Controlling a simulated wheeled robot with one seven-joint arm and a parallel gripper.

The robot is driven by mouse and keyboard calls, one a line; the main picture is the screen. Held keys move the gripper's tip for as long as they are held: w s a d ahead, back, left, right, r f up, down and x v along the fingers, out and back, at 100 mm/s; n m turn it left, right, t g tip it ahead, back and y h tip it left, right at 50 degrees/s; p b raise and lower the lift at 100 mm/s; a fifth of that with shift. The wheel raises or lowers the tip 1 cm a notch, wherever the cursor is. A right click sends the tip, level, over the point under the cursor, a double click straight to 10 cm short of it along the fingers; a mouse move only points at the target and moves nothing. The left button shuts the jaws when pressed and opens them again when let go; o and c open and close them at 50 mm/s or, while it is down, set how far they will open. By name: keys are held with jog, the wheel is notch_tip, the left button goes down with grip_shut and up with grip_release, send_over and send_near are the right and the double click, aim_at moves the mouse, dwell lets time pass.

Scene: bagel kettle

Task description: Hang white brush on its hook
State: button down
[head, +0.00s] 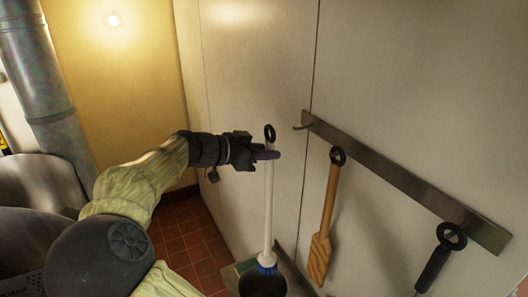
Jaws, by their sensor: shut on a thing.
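The white brush (268,205) hangs upright from my gripper (265,155), which is shut on its white handle just below the black loop (269,132) at the top. The brush's blue collar and dark round head (263,281) are at the bottom of the view. A metal rail (400,180) is fixed to the pale wall at the right. Its leftmost hook (301,127) sticks out, is bare, and lies a little right of the brush loop. The loop and the hook are apart in the picture; their depth gap is hard to tell.
A wooden paddle (325,220) hangs by a black ring on the rail, right of the bare hook. A black-handled tool (434,266) hangs farther right. A metal pipe (35,75) stands at the far left.

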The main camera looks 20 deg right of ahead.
jog(key=r+b+x, duration=0.1)
jog(key=x, duration=0.8)
jog(key=shift+w+d+b, duration=0.25)
jog(key=shift+d+b, duration=0.15)
dwell(1.0)
dwell(0.4)
jog(key=c, duration=1.2)
grip_release()
jog(key=shift+a, duration=0.1)
